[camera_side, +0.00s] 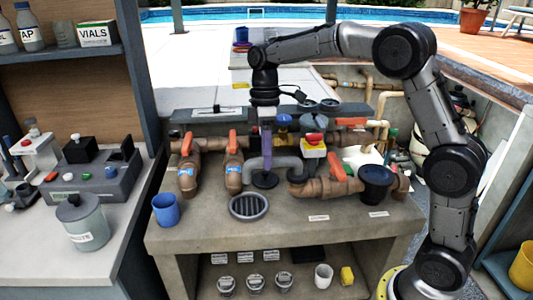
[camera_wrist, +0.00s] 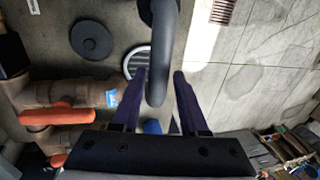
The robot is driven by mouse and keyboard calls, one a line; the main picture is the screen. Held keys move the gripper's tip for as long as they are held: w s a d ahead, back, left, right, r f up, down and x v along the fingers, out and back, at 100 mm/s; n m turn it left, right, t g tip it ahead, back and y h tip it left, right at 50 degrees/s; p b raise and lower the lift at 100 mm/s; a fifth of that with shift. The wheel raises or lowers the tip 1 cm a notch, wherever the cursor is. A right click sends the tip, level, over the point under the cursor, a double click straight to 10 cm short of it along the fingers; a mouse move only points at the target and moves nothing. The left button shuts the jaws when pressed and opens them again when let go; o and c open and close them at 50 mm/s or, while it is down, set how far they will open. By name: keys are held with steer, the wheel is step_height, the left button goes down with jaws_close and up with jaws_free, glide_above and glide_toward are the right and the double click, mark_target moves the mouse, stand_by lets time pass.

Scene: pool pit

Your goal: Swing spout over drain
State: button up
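The grey curved spout (camera_side: 285,161) arches above the stone counter in the side view. In the wrist view the spout (camera_wrist: 162,50) runs down from the top edge, and its end lies between my two purple fingers. My gripper (camera_side: 266,172) points down at the spout. In the wrist view my gripper (camera_wrist: 160,75) looks open, with fingers apart on either side of the spout; contact is unclear. The round grated drain (camera_side: 249,207) is in the counter in front of the spout. In the wrist view the spout and left finger partly hide the drain (camera_wrist: 131,63).
Copper pipes with orange valve handles (camera_side: 233,142) stand behind and left. The counter's front is mostly clear.

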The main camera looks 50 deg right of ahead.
step_height(320, 180, up, 14)
steer(key=w+d, duration=0.2)
steer(key=shift+f, duration=0.2)
stand_by(0.5)
